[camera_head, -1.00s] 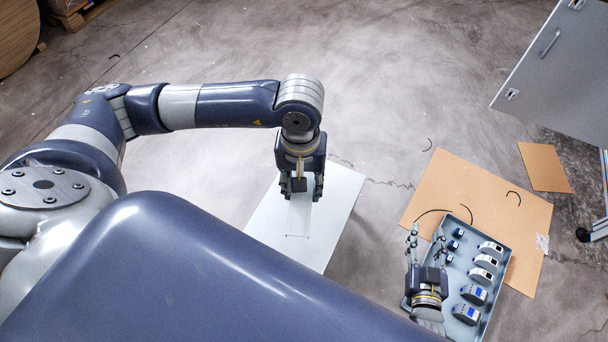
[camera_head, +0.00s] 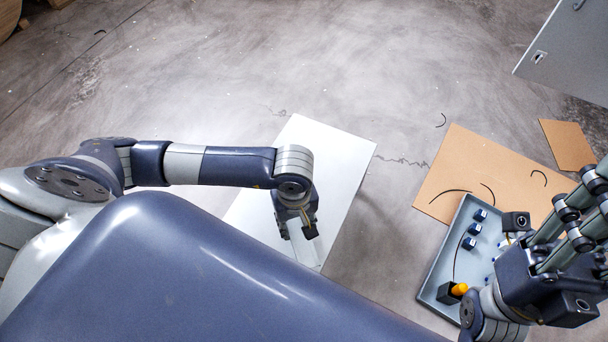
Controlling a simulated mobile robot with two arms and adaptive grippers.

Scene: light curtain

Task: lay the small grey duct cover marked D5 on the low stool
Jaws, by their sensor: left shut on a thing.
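The low stool's flat pale top (camera_head: 325,155) lies below my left arm, partly hidden by my own body. My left gripper (camera_head: 303,236) points down over the stool top and is shut on the small grey duct cover (camera_head: 305,254). The cover shows as a thin pale strip at the fingers, hard to tell from the top behind it. I cannot tell whether it touches the stool, and its D5 mark is not readable. My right gripper (camera_head: 590,205) is large at the right edge, over the tray's right side. Its fingertips are cut off or overlap, so their opening is unclear.
A grey tray (camera_head: 432,287) with several small blue parts stands at the lower right, partly behind my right gripper. A brown cardboard sheet (camera_head: 465,165) lies behind it, with a smaller one (camera_head: 567,145) beside it. A grey panel (camera_head: 575,55) stands upper right. Floor left of the stool is clear.

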